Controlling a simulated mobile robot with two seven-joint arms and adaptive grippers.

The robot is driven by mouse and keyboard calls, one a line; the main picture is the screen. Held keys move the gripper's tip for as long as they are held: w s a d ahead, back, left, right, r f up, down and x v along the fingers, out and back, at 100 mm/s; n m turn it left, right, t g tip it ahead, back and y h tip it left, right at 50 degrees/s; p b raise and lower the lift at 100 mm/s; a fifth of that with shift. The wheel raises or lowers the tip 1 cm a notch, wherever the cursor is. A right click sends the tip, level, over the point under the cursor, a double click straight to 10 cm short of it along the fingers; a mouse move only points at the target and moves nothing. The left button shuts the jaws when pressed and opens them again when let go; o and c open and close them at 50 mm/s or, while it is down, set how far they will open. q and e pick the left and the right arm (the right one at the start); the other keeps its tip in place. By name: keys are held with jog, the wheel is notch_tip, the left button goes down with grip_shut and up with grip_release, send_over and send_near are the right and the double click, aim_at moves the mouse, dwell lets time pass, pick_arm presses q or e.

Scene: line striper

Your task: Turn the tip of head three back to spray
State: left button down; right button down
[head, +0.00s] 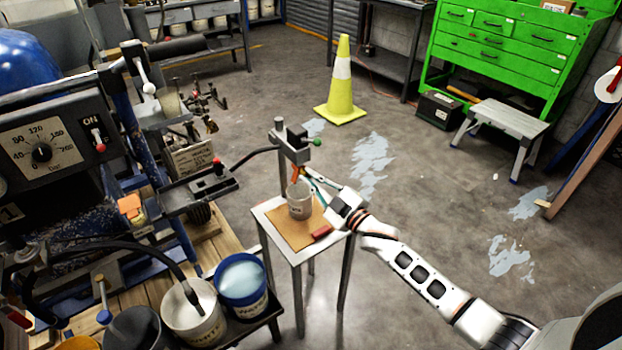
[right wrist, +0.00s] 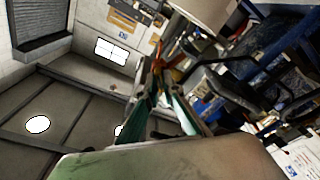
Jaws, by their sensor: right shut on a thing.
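The spray head (head: 294,145) is a grey block clamped on a post, with a green knob on its right side. Its orange tip (head: 295,173) hangs below it, above a grey cup (head: 299,203) on a small table (head: 272,208). My right gripper (head: 303,177) reaches in from the right and is shut on the orange tip. In the right wrist view the tip (right wrist: 157,62) shows between the teal fingers; its exact direction is too small to tell. My left gripper is not in view.
The table also bears a red block (head: 321,232). The blue machine with its pressure gauge (head: 42,153) stands at the left. White (head: 193,312) and blue (head: 241,280) buckets stand in front of it. A yellow cone (head: 342,90) stands behind. Floor to the right is mostly clear.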

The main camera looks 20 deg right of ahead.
jog(key=shift+a+n, duration=0.1)
jog(key=shift+n, duration=0.4)
jog(key=n, duration=0.3)
jog(key=shift+r+n, duration=0.1)
jog(key=shift+n, duration=0.2)
jog(key=n+g, duration=0.1)
jog(key=n, duration=0.3)
jog(key=shift+n+p, duration=0.3)
jog(key=shift+n, duration=0.6)
